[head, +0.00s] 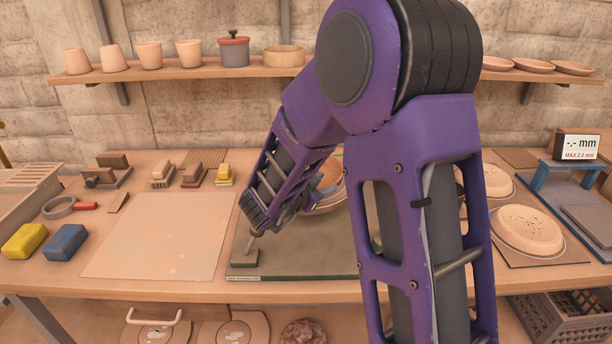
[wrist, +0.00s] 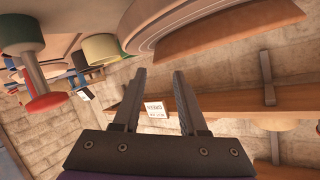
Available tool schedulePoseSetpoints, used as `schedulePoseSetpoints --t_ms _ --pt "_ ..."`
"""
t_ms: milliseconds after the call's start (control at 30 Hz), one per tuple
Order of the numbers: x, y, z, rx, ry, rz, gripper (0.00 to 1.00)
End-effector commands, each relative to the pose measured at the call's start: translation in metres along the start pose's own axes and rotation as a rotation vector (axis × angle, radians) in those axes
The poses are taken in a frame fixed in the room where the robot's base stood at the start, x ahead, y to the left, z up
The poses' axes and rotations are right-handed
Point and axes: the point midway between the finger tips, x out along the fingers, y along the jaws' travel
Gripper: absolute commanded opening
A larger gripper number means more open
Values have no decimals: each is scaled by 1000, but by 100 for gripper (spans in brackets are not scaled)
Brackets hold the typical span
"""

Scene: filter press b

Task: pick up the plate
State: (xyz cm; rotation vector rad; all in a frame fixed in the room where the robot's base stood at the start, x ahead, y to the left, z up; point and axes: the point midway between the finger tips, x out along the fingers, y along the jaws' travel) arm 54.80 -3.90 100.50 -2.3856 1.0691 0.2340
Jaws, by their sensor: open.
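A round pale clay piece (head: 334,200), which may be the plate, stands over the dark green mat (head: 300,267). My arm hides much of it, so I cannot tell its full shape. In the wrist view a large pale round rim (wrist: 190,22) fills the top, beyond and above my jaws. My gripper (wrist: 159,75) is open, with two dark fingers apart and nothing between them. In the head view the gripper is mostly hidden behind my arm, close to the round piece. I cannot tell whether they touch.
Shallow dishes (head: 534,66) sit on the wall shelf (head: 180,71). An oval clay piece (head: 527,231) lies on a board at right, near a gauge display (head: 576,146). A pale board (head: 160,235), yellow sponge (head: 25,241) and blue sponge (head: 66,242) lie at left.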

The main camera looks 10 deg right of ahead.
Motion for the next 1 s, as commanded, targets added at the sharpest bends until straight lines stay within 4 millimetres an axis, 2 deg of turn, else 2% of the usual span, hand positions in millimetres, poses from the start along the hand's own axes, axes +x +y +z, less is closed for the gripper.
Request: schedulePoseSetpoints --t_ms 100,233,533,567,767,1000 --pt "21 6 7 -1 0 5 42" --pt "36 5 6 1 0 3 42" --pt "42 4 5 1 0 1 42" --pt "42 4 5 1 0 1 38" --pt "41 4 5 1 0 1 2" --pt "41 4 5 1 0 1 0"
